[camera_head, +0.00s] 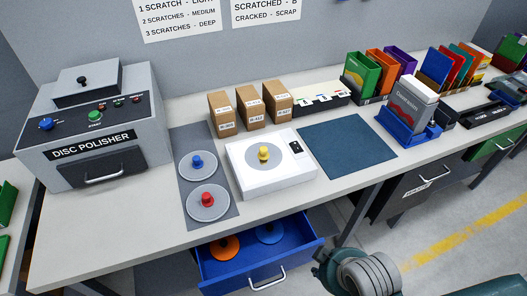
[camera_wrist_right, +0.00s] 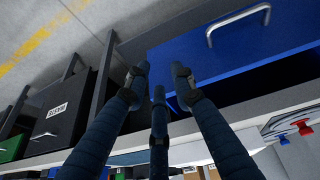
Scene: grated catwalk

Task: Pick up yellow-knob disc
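The yellow-knob disc (camera_head: 263,155) is a grey disc lying on the white square device (camera_head: 284,184) near the middle of the bench in the head view. My right gripper (camera_wrist_right: 158,80) shows three dark blue fingers, spread apart with nothing between them. In the head view my right gripper (camera_head: 345,270) is low at the bottom, in front of the bench and right of the open blue drawer, away from the disc. My left gripper is not in view. The yellow knob cannot be made out in the wrist view.
Blue-knob (camera_head: 197,165) and red-knob (camera_head: 207,202) discs lie on a grey mat left of the device. The open drawer (camera_head: 262,279) holds orange and blue discs. Boxes (camera_head: 250,107) stand behind; a clear blue-green mat (camera_head: 346,144) lies right. The disc polisher (camera_head: 95,135) is left.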

